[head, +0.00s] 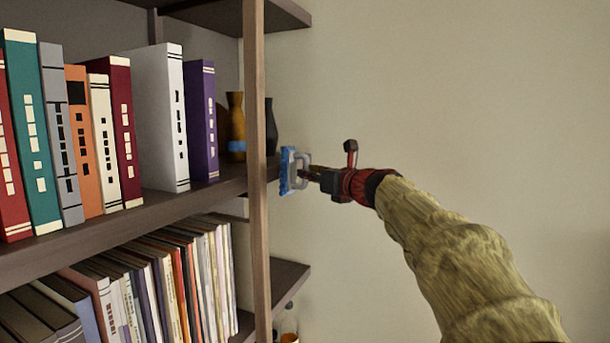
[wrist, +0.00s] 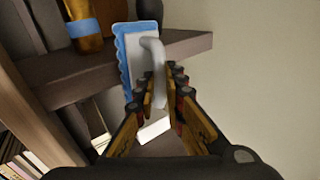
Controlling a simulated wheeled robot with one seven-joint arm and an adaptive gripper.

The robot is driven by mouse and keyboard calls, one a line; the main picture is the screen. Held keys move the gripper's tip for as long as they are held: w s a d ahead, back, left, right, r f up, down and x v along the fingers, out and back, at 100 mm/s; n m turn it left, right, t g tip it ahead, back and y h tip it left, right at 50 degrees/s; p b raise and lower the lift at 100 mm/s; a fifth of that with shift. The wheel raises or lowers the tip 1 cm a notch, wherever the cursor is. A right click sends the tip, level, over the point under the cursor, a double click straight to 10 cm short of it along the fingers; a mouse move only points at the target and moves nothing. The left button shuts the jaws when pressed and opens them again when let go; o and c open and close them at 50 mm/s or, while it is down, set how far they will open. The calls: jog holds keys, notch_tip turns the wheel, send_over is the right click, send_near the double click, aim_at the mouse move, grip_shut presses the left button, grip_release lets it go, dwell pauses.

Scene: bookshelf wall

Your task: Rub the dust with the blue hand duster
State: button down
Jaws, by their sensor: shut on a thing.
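The hand duster (head: 286,171) has a blue pad with a scalloped edge and a light grey handle. It also shows in the wrist view (wrist: 124,62). My gripper (head: 308,176) is shut on the duster's handle; in the wrist view the fingers (wrist: 160,100) close around it from both sides. The duster is held upright beside the end of the shelf board (wrist: 190,44), close to its edge; I cannot tell whether it touches. No dust can be made out in either view.
A shelf post (head: 257,200) stands just left of the duster. A gold vase with a blue band (head: 236,130) and a dark vase (head: 270,128) stand on the shelf. Books (head: 160,115) fill the left. A lower shelf (head: 288,280) juts out below. The wall at right is bare.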

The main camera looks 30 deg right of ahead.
jog(key=shift+w+d, duration=0.15)
jog(key=shift+w, duration=0.15)
jog(key=shift+s, duration=0.1)
jog(key=shift+s+a, duration=0.6)
jog(key=shift+a, duration=0.25)
jog(key=shift+s+a, duration=0.55)
jog(key=shift+a, duration=0.25)
jog(key=shift+d, duration=0.1)
jog(key=shift+s+d+b, duration=0.25)
jog(key=shift+s+d, duration=0.6)
jog(key=shift+s, duration=0.3)
jog(key=shift+s+d+b, duration=0.25)
jog(key=shift+s+d, duration=0.6)
jog(key=shift+s, duration=0.25)
